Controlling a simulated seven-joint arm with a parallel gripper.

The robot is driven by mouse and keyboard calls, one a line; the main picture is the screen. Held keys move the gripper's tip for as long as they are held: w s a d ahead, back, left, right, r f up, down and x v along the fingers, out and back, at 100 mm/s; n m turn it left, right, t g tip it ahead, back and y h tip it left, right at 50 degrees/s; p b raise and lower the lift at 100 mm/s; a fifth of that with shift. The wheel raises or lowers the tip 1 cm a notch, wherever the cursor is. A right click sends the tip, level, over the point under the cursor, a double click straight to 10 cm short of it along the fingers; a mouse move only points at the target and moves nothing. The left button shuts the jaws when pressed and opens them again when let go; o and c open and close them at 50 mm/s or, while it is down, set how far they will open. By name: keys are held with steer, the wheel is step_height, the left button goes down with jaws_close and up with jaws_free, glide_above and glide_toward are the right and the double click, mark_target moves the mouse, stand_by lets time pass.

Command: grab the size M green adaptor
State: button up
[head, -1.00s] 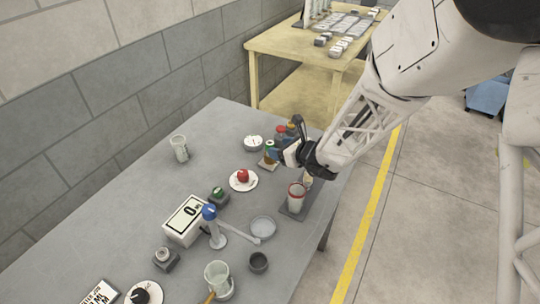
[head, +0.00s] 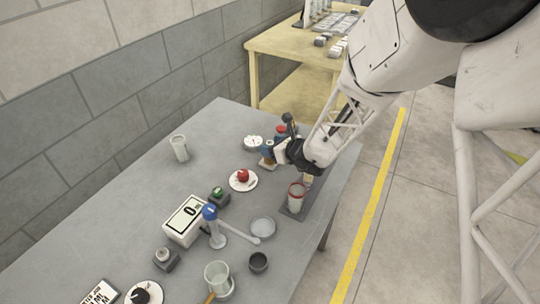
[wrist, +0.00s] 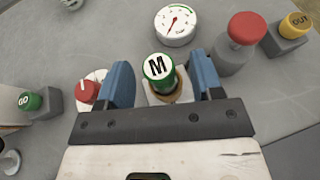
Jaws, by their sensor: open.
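The green adaptor (wrist: 158,68) shows in the wrist view with a black M on its white top. It stands upright in a pale holder (wrist: 178,95) with a tan ring around its lower part. My gripper (wrist: 163,82) is open, with one blue finger on each side of the adaptor and a visible gap to each. I cannot tell how deep the fingers reach beside it. In the head view my gripper (head: 279,150) is at the far right part of the grey table, and it hides most of the adaptor.
A white dial gauge (wrist: 175,25) stands just beyond the adaptor. A red button (wrist: 240,45) and a yellow OUT button (wrist: 290,30) are to the right. A red knob (wrist: 87,92) and green GO button (wrist: 30,101) are left. A red-rimmed cup (head: 297,195) stands nearer.

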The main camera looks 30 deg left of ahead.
mark_target(270, 143)
steer(key=shift+w+a+f, duration=0.1)
steer(key=shift+a+f, duration=0.15)
steer(key=shift+a, duration=0.3)
jaws_close()
stand_by(0.4)
steer(key=shift+r, duration=0.15)
steer(key=shift+r, duration=4.9)
